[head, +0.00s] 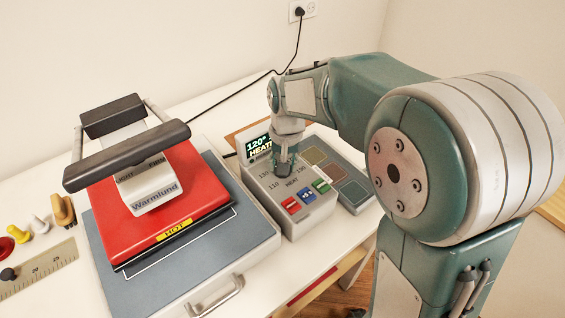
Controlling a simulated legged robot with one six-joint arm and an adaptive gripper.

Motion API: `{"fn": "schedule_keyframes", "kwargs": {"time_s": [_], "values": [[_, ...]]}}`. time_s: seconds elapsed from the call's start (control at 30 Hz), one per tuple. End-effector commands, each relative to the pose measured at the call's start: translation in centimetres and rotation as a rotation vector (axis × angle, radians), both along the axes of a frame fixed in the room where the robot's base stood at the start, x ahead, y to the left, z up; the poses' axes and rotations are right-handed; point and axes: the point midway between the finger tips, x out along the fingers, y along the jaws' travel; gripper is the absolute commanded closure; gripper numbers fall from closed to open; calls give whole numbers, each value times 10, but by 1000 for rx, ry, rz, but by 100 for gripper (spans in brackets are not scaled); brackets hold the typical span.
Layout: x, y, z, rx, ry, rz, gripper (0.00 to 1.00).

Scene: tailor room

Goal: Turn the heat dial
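The control box (312,210) is a light grey unit to the right of the heat press. Its screen (259,146) reads 120° and a word that looks like "HEATING". The heat dial area, with markings such as 110 and 130 and the word HEAT, is on its top face. My gripper (284,168) points down over the dial and seems to be at it. The dial itself is mostly hidden by the gripper. The fingers are small and dark here, so whether they are shut on the dial does not show. Red, blue and green buttons (307,194) sit in front of the dial.
A red heat press (185,181) labelled Warmlund, with a yellow HOT label and black handle, stands on a grey base at left. A ruler (38,269) and small knobbed tools lie far left. A tray of swatches (352,191) is right of the box. A cable runs behind.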

Motion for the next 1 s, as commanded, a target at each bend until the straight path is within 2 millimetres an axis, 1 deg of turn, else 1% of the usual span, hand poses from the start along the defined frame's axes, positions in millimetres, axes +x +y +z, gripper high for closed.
{"fn": "schedule_keyframes", "kwargs": {"time_s": [0.03, 0.23, 0.67, 0.7, 0.73, 0.77, 1.0], "values": [[-4, 0, -4, -3, 15, -13, 95], [-4, 0, -4, -3, 15, -53, 95], [-4, 0, -4, -3, 16, -61, 94], [-4, 0, -4, -2, 16, -61, 34], [-4, 0, -4, -2, 15, -60, 20], [-4, 0, -3, -2, 14, -60, 12], [-2, 0, -2, 0, 7, -61, 12]]}}
